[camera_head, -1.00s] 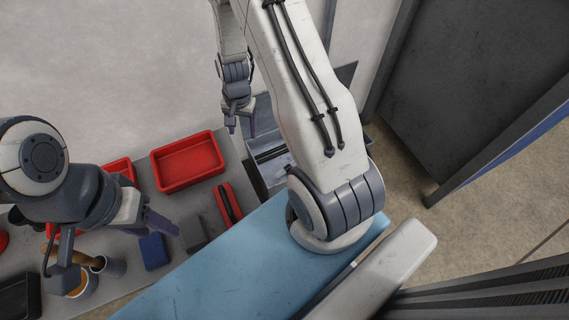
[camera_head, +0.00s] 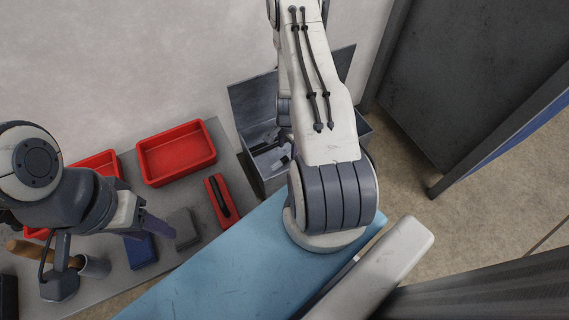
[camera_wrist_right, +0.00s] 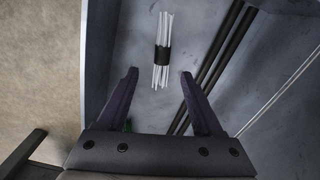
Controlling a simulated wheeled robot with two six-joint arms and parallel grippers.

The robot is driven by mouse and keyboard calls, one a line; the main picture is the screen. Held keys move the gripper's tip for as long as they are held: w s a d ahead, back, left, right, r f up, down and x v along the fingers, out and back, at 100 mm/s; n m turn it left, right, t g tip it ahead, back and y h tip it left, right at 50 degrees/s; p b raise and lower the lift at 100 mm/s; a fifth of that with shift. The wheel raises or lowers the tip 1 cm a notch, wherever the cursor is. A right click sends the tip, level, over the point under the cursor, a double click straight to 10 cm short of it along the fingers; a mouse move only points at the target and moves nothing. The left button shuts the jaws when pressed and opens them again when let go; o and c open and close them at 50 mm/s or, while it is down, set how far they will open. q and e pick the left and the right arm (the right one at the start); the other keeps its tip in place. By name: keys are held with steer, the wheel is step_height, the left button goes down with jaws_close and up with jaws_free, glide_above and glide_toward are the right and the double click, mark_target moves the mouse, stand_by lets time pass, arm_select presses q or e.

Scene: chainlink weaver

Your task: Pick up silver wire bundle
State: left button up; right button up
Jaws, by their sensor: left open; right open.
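The silver wire bundle (camera_wrist_right: 162,50) shows in the right wrist view as several thin pale rods bound by a black band. It lies on the grey floor of an open metal box (camera_wrist_right: 141,20). My right gripper (camera_wrist_right: 158,75) is open and empty, with the bundle ahead of the gap between its fingers. In the head view the right arm hides most of its gripper, and I cannot make out the bundle there. My left gripper (camera_head: 161,229) is open and empty over the workbench at the left.
The metal box (camera_head: 262,170) with its raised lid stands beyond the blue surface (camera_head: 225,270). Dark rods (camera_wrist_right: 215,62) and thin light rods lie right of the bundle. Red trays (camera_head: 178,157), a red case (camera_head: 220,200) and a blue block (camera_head: 141,252) are on the workbench.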

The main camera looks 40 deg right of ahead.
mark_target(284, 159)
steer(key=shift+w+a+f+b, duration=0.1)
steer(key=shift+a+f+b, duration=0.1)
steer(key=shift+f+b, duration=1.25)
steer(key=shift+w+a+f+b, duration=0.1)
steer(key=shift+a+f+b, duration=0.1)
steer(key=shift+f+b, duration=1.2)
steer(key=shift+r, duration=0.2)
jaws_close()
